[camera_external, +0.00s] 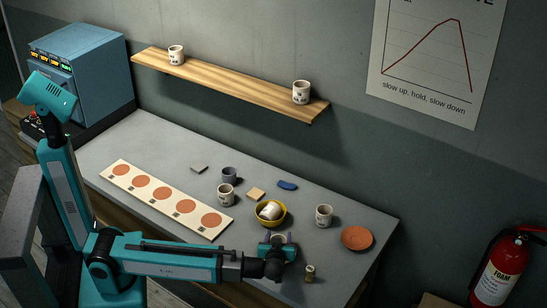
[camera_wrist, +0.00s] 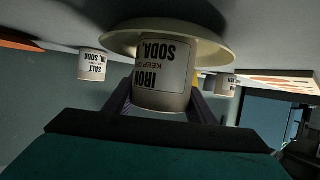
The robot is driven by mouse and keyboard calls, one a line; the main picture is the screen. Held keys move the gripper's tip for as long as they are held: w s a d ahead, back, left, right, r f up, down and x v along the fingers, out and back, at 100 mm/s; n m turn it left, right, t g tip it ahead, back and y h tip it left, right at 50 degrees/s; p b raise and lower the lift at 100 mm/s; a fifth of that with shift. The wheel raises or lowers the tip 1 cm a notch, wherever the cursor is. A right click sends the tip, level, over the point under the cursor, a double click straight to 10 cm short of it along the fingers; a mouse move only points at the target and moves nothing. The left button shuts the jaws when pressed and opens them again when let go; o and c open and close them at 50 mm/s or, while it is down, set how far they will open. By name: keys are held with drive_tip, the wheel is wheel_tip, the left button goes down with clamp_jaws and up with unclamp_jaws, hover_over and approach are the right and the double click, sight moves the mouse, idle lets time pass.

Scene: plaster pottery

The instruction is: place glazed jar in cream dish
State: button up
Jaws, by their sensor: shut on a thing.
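My gripper (camera_external: 277,242) is low over the front of the table, its fingers shut around a pale jar (camera_wrist: 162,78) with black lettering reading "IRON" and "SODA". The wrist view is upside down. I take this held jar as the glazed jar. The cream dish (camera_wrist: 215,47) is a wide, shallow round dish on the table, at the held jar's base end. The jar overlaps the dish in the wrist view; I cannot tell whether its base touches it.
A board with orange discs (camera_external: 150,193) lies left.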

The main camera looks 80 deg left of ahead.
drive_tip(key=o, duration=1.1)
drive_tip(key=shift+o, duration=0.2)
drive_tip(key=shift+r, duration=0.15)
drive_tip(key=b+v, duration=0.1)
drive_tip(key=v, duration=1.1)
